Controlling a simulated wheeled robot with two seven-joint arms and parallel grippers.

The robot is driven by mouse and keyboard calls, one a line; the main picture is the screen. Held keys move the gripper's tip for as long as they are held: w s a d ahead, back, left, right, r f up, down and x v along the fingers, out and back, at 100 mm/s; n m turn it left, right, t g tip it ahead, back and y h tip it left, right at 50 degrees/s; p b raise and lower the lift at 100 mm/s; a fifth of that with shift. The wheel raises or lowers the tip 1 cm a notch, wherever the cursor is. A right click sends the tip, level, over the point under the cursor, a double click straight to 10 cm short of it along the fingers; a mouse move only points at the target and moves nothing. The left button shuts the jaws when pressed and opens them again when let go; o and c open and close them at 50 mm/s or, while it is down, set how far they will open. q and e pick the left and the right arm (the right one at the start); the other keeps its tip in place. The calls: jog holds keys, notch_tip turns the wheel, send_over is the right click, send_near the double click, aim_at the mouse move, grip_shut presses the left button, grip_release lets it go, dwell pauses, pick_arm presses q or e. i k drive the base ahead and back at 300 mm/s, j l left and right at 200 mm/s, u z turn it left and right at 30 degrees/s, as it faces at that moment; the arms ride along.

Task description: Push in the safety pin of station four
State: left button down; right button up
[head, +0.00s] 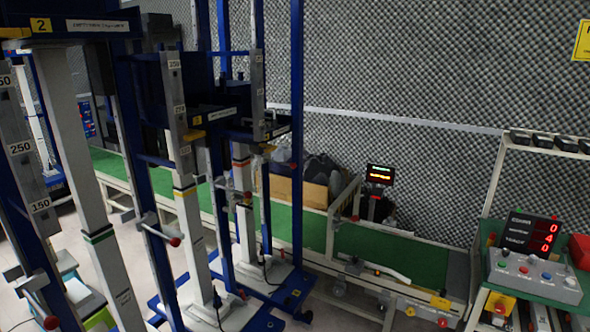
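Several tall blue-and-white test stations stand in a row from the left foreground toward the middle. The nearest carries a yellow label reading 2 (40,25). The yellow labels farther back, such as one on a dark blue beam (197,120), are too small to read, so I cannot tell which is station four. Pins with red knobs stick out from the posts: one at the lower left (51,322), one at mid height (175,241), and one on a farther post (248,197). I cannot tell how far each is pushed in. Neither gripper shows.
A green-topped bench (385,252) runs along the foam wall behind the stations. A cardboard box (314,194) with dark contents sits on it. A control box (535,276) with buttons and a red-digit display (531,232) stands at right. Blue station feet and cables occupy the floor.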

aim_at(293, 165)
jog(key=i+l+z, duration=0.15)
jog(key=i+l, duration=1.2)
